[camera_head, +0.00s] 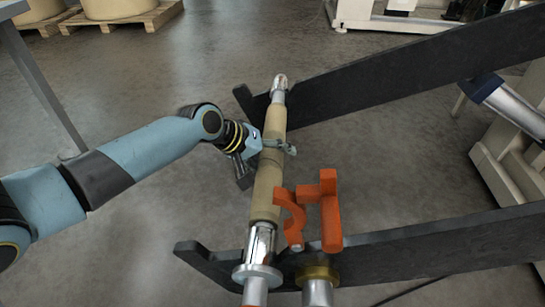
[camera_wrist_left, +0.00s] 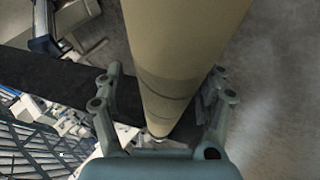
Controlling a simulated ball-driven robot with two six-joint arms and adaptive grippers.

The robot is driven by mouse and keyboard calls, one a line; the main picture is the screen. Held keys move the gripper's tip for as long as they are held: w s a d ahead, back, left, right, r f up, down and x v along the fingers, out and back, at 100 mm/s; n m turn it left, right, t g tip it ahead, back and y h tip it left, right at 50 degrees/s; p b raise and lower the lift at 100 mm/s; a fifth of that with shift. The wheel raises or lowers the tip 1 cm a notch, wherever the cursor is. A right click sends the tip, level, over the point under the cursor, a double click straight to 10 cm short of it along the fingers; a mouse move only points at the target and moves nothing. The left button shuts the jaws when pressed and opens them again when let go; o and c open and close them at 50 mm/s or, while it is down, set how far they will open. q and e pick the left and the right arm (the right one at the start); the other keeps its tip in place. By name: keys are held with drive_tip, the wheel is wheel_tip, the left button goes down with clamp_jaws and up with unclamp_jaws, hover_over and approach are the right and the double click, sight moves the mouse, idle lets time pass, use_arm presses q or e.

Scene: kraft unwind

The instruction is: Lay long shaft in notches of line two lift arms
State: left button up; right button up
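The long shaft runs front to back, with a tan core (camera_head: 265,188) and shiny metal ends (camera_head: 262,240). Its far end crosses the far dark lift arm (camera_head: 375,85) just right of that arm's upturned tip. Its near end crosses the near dark lift arm (camera_head: 420,249). I cannot tell whether either end is seated in a notch. My left gripper (camera_head: 274,147) is at the core's middle. In the left wrist view its fingers (camera_wrist_left: 163,95) straddle the core (camera_wrist_left: 178,60), with a gap visible on the left side. My right gripper is not in view.
An orange clamp-like part (camera_head: 329,212) stands close right of the shaft near the near lift arm. A metal cylinder with a brass collar (camera_head: 317,274) is below it. Pallets with large rolls (camera_head: 120,8) stand at back left. Floor between the lift arms is open.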

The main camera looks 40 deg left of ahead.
use_arm(q)
drive_tip(key=shift+o, duration=0.5)
drive_tip(key=shift+s+f, duration=0.2)
drive_tip(key=shift+f, duration=0.05)
drive_tip(key=v, duration=1.2)
drive_tip(key=shift+r, duration=0.2)
drive_tip(key=shift+w, duration=0.15)
